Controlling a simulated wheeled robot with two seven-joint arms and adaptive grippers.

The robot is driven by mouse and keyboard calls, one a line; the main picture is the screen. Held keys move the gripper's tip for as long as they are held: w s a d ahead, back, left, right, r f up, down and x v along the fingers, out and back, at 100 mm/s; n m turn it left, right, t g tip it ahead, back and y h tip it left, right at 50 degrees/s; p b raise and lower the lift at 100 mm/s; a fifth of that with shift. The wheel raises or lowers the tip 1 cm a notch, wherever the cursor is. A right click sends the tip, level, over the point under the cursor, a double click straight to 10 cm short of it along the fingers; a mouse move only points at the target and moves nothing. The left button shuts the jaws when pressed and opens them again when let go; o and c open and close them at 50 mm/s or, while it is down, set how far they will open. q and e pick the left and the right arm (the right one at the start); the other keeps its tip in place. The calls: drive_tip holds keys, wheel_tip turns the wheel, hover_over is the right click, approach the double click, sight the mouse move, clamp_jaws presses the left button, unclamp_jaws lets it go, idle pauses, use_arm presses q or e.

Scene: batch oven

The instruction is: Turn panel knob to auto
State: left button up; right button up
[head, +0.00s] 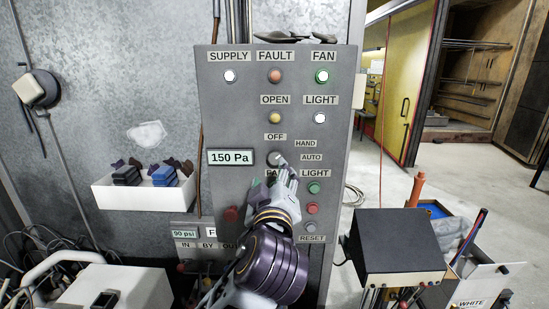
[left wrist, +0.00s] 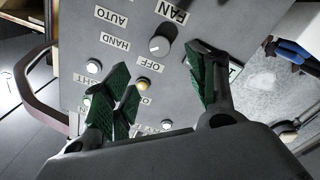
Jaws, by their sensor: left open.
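The grey control panel (head: 228,120) stands upright in front of me. Its selector knob (head: 275,158) sits mid-panel, with OFF above and HAND and AUTO to its right. My left gripper (head: 283,175) is just below the knob in the head view and partly covers the label under it. In the left wrist view the panel appears upside down, and the round grey knob (left wrist: 159,45) lies beyond the spread fingertips of my left gripper (left wrist: 165,82). The jaws are open, empty and apart from the knob. I cannot tell which way the knob points. My right gripper is not visible.
Indicator lamps and buttons, such as the green button (head: 313,188) and red button (head: 231,214), surround the knob. A white bin (head: 112,196) with blue and dark items is at left. A dark box (head: 398,240) stands at lower right. Open floor lies behind it.

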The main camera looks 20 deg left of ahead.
sight(274, 158)
use_arm(q)
drive_tip(key=p+x, duration=0.3)
drive_tip(key=x, duration=0.7)
drive_tip(key=shift+w+a, duration=0.1)
drive_tip(key=shift+w, duration=0.05)
drive_tip(key=shift+p+x, duration=0.45)
drive_tip(key=shift+x, duration=0.65)
drive_tip(key=shift+c, duration=0.5)
drive_tip(key=c, duration=0.9)
